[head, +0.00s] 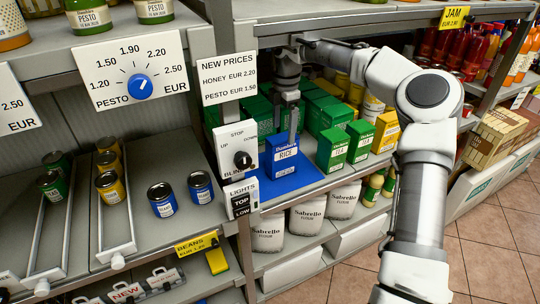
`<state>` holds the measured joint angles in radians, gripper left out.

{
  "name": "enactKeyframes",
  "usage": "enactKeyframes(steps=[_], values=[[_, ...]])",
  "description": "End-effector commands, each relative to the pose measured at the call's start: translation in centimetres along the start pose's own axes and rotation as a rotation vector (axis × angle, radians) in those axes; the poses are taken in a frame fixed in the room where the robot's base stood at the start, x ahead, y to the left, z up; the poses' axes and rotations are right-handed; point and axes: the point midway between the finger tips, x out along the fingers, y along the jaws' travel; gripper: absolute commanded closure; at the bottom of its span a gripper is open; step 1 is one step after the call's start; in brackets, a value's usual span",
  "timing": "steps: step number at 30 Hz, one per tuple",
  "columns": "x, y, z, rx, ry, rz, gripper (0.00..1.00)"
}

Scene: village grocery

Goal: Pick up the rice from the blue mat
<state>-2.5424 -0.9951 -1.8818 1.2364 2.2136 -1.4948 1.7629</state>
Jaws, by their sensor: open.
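The rice (285,161), a blue box with a white label reading RICE, stands upright on the blue mat (312,177) on the middle shelf. My gripper (285,128) points down right at the top of the rice box, with its fingers open. Whether the fingers touch the box or reach down beside it I cannot tell. The mat shows in front of the box and to its right.
Green tea boxes (333,150) and a yellow one (386,131) stand close on the right. A panel with a blinds switch (242,160) is close on the left. More green boxes stand behind. Flour bags (307,214) fill the shelf below.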

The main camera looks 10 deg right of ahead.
Motion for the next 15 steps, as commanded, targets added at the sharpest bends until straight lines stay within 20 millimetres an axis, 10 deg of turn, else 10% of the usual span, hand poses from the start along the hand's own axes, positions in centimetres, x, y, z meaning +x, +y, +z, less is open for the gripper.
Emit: enactKeyframes(steps=[15], values=[[5.7,-0.1,-0.1,0.005,-0.004,-0.014,0.09]])
